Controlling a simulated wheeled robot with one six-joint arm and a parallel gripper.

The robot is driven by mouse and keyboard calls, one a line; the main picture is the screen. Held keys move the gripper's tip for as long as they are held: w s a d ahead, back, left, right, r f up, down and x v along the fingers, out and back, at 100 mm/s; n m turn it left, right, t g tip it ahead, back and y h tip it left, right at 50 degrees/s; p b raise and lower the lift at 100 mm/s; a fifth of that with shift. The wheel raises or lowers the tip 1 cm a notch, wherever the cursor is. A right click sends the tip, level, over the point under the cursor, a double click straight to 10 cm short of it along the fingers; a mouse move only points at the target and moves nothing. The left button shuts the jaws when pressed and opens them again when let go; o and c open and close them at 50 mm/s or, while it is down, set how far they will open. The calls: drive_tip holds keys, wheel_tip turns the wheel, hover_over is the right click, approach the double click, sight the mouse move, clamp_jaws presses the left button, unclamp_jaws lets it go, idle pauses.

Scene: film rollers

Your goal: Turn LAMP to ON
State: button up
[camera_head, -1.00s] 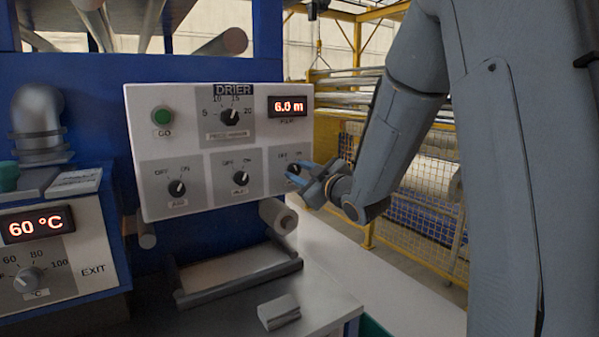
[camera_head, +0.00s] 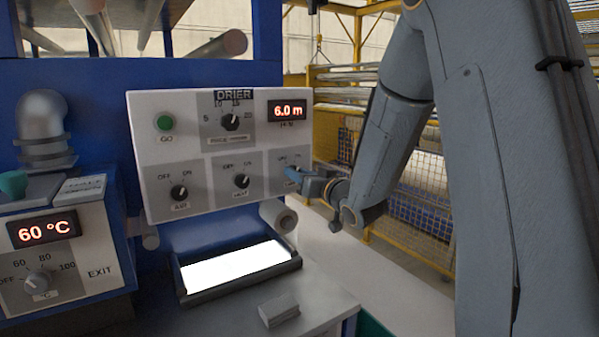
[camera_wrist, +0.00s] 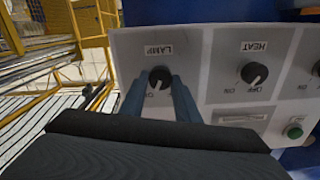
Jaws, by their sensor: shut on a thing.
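The LAMP knob (camera_wrist: 160,76) is small, round and black, and appears upside down with its label in the wrist view. Its pale pointer mark faces down and slightly left, toward lettering partly covered by the fingers. My gripper (camera_wrist: 158,84) has its two blue fingers on either side of the knob and is shut on it. In the head view my gripper (camera_head: 294,173) is at the right dial of the white panel's lower row and hides most of that knob. The flat light panel (camera_head: 238,269) in the dark frame below glows bright white.
The white DRIER panel (camera_head: 188,133) also carries a green GO button (camera_head: 165,123), a top dial (camera_head: 230,122), an AIR knob (camera_head: 179,193) and a HEAT knob (camera_head: 241,181). A grey block (camera_head: 279,311) lies on the bench. Yellow fencing stands at right.

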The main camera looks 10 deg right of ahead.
drive_tip(key=shift+m, duration=0.6)
drive_tip(key=o, duration=1)
drive_tip(key=shift+o, duration=0.2)
drive_tip(key=b+v, duration=0.1)
drive_tip(key=v, duration=0.6)
drive_tip(key=shift+s+d+b, duration=0.15)
drive_tip(key=shift+s+b, duration=0.15)
drive_tip(key=shift+s, duration=0.05)
